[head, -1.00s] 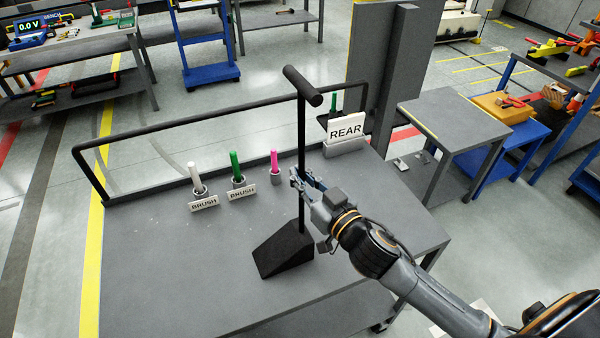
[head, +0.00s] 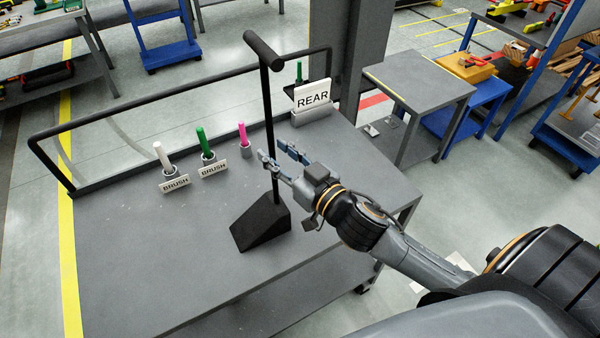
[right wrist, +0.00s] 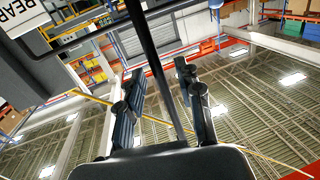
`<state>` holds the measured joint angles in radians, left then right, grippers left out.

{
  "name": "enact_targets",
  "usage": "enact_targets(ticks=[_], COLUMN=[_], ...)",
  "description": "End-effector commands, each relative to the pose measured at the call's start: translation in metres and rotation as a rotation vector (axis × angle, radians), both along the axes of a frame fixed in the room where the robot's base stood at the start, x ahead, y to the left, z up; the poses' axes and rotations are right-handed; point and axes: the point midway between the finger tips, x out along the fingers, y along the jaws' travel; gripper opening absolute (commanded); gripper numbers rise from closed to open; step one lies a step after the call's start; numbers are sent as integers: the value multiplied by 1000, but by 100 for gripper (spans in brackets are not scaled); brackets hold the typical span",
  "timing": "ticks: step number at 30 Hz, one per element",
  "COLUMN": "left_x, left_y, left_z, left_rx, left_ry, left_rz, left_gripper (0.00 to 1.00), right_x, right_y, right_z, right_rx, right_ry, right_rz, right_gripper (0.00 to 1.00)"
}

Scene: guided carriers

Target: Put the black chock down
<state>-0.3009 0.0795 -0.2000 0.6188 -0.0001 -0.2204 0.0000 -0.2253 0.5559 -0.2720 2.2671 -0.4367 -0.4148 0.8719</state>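The black chock (head: 262,222) is a dark wedge with a tall upright pole and a crossbar on top. It stands on the grey cart top (head: 150,260), near its right half. My right gripper (head: 275,154) is at the middle of the pole with its fingers spread. In the right wrist view the pole (right wrist: 155,60) runs between the two separated fingers (right wrist: 157,88), with gaps on both sides. My left gripper is not in view.
White, green (head: 205,142) and pink (head: 243,133) sticks stand in holders behind the chock, with BRUSH signs (head: 213,168). A REAR sign (head: 313,95) stands at the back right. A black rail (head: 150,108) runs along the back. The cart top's left and front are clear.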

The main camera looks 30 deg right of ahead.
Motion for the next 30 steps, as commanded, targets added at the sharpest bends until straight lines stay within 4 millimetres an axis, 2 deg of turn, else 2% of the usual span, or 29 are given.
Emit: enact_targets(ticks=[2, 9, 12, 19, 30], left_x=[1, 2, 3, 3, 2], left_y=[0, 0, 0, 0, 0], left_z=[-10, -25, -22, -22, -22], left_rx=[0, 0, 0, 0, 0], left_ry=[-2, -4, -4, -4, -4], left_rz=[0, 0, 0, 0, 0], left_gripper=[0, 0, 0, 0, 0], right_x=[-16, -58, -70, -85, -87], right_y=[-4, -14, -17, -21, -21], right_z=[-6, -4, -1, 0, 0], right_rx=[1, 1, 2, 2, 0], right_ry=[4, 2, 4, 0, -1], right_rz=[0, 1, 0, 0, 0], right_gripper=[35, 35, 35, 35, 35])
